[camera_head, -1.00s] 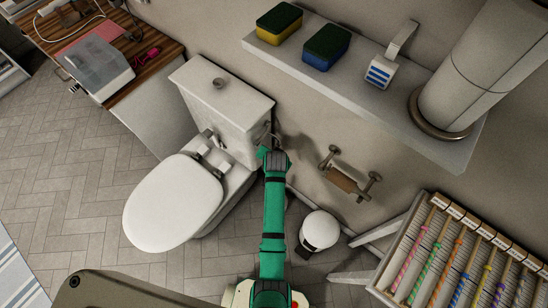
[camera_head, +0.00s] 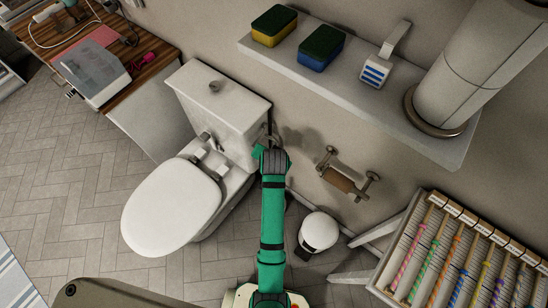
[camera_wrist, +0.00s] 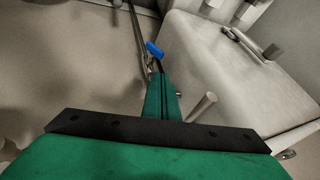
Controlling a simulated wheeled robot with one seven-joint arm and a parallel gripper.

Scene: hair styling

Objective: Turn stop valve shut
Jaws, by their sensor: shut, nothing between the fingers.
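The stop valve shows in the wrist view as a small blue handle (camera_wrist: 154,49) on a metal fitting against the wall, beside the toilet tank. My gripper (camera_wrist: 157,75) is shut and empty, its green fingers pointing at the valve. The fingertips are just below the blue handle in that view; whether they touch the fitting I cannot tell. In the head view my gripper (camera_head: 258,152) is at the right side of the white toilet tank (camera_head: 217,107), and the blue handle cannot be made out there.
The toilet's closed lid (camera_head: 172,207) is left of my arm. A paper holder (camera_head: 346,180) is on the wall to the right, with a small white bin (camera_head: 318,231) below it. A shelf (camera_head: 375,100) with sponges overhangs at upper right. A rack (camera_head: 465,250) stands at lower right.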

